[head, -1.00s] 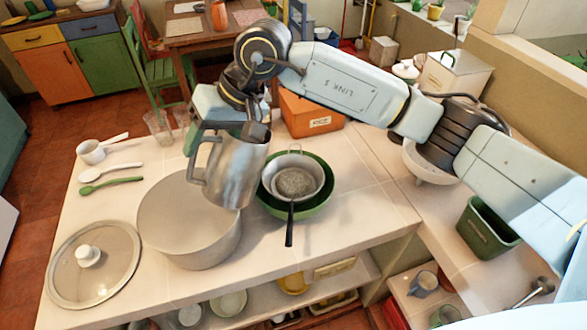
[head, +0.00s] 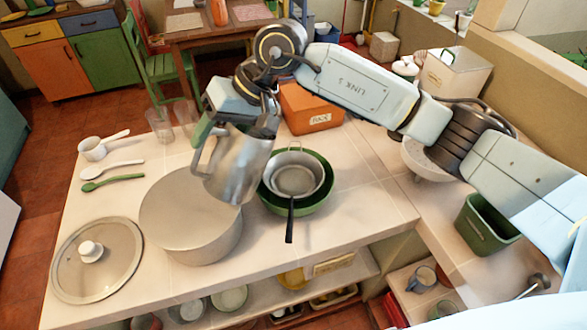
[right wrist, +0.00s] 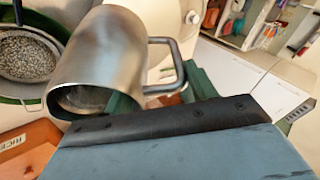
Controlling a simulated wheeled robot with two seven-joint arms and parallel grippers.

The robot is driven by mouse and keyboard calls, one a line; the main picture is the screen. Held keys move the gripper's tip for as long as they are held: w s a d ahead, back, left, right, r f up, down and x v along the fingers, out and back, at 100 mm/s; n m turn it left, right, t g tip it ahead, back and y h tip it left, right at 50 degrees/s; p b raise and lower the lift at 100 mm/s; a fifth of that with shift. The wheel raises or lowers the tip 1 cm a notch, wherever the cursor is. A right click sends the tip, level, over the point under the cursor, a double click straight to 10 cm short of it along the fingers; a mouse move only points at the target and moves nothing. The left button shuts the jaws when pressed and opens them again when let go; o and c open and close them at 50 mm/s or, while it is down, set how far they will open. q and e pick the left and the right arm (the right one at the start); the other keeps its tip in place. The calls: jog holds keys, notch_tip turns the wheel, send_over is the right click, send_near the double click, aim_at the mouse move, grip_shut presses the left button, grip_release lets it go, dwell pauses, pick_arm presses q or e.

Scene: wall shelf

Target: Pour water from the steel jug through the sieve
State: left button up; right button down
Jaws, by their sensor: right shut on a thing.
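The steel jug (head: 240,168) is held in the air between the large pot and the sieve, leaning with its top to the right, toward the sieve. In the right wrist view the sieve (right wrist: 25,55) looks speckled; whether that is mesh or contents I cannot tell. No water stream shows. My left gripper is out of view.
The large pot (head: 195,245) stands left of the bowl, with a glass lid (head: 97,270) beside it. An orange box (head: 310,107) is behind the bowl.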

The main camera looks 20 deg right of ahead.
jog(key=shift+w+d+r, duration=0.1)
jog(key=shift+r, duration=0.1)
jog(key=shift+w+d+y, duration=0.1)
jog(key=shift+d+y, duration=0.1)
jog(key=shift+y, duration=0.1)
jog(key=shift+w+d+p, duration=0.1)
jog(key=shift+d+p, duration=0.2)
jog(key=shift+r, duration=0.1)
